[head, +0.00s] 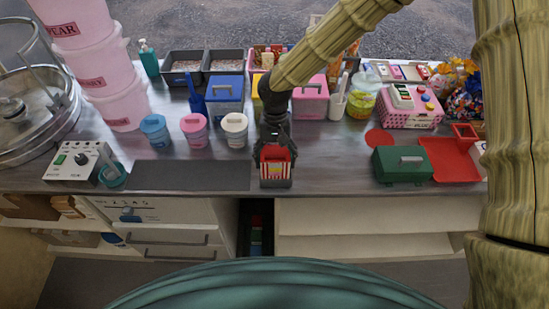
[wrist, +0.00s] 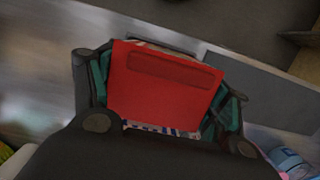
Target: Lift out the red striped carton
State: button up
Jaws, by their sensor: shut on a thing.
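The red striped carton (head: 276,170), red with white stripes, stands upright at the front edge of the counter, in a small dark holder (head: 275,184). My gripper (head: 276,148) comes down over it from above and is shut on it. In the wrist view a red face of the carton (wrist: 163,90) fills the space between the teal fingers. A blue-and-white striped strip (wrist: 165,130) shows just below that red face. How deep the carton sits in the holder is hidden.
A dark mat (head: 190,176) lies left of the carton. A green box (head: 402,164) and a red tray (head: 450,160) are to the right. Several lidded tubs, including a white one (head: 234,130), stand behind left. Bare counter (head: 330,165) lies just right.

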notch_tip(320, 180, up, 19)
jog(key=p, duration=1)
jog(key=shift+p, duration=0.4)
dwell(0.5)
jog(key=shift+f, duration=0.1)
